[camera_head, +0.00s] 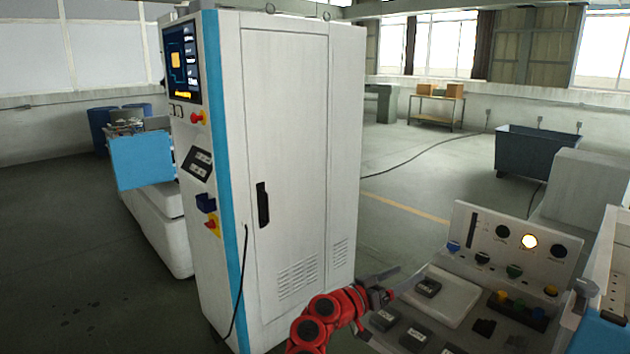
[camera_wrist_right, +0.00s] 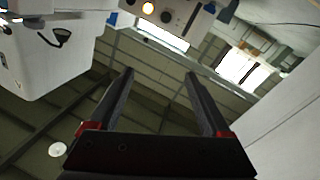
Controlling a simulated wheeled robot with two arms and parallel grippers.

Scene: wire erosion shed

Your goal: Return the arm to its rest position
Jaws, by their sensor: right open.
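My right arm (camera_head: 328,312) is red and comes in from the bottom of the head view. Its gripper (camera_head: 396,282) is beside the left edge of a bench with control panels. In the right wrist view the two dark fingers of this gripper (camera_wrist_right: 159,75) stand well apart with nothing between them. That view is tilted and shows roof beams and windows beyond the fingertips. My left arm and left gripper are not in the head view.
A tall white cabinet (camera_head: 285,150) stands close to the left of my right arm. The bench's upright panel (camera_head: 515,245) has a lit lamp. A pale tray (camera_head: 455,290) and several dark blocks lie near the gripper. A dark blue bin (camera_head: 540,155) stands farther back on open floor.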

